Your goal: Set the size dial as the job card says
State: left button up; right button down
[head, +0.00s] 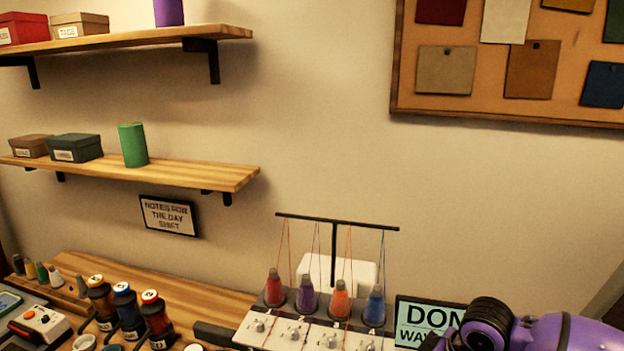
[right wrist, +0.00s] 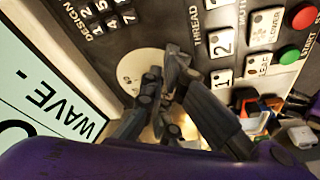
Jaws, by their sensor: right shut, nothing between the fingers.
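A dark control panel (right wrist: 170,22) fills the top of the right wrist view. It bears a pale round dial plate (right wrist: 137,66); its marks are too small to read and its middle is hidden by my fingers. My right gripper (right wrist: 164,78) is shut and empty, its fingertips in front of or at the plate; I cannot tell if they touch. My purple right arm (head: 540,332) enters the head view at bottom right. A teal card (head: 415,318) reads "DON" and "WAV", partly covered by that arm; "WAVE -" shows in the right wrist view (right wrist: 40,105). My left gripper is out of view.
The panel has design number keys (right wrist: 92,18), thread keys (right wrist: 222,42), a green button (right wrist: 289,54) and a red button (right wrist: 302,17). Thread cones (head: 307,294) stand on a white unit left of the card. Bottles (head: 128,308) and spools stand farther left.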

jog(key=shift+s, duration=0.1)
jog(key=shift+s+d, duration=0.25)
jog(key=shift+r, duration=3.05)
jog(key=shift+w, duration=0.1)
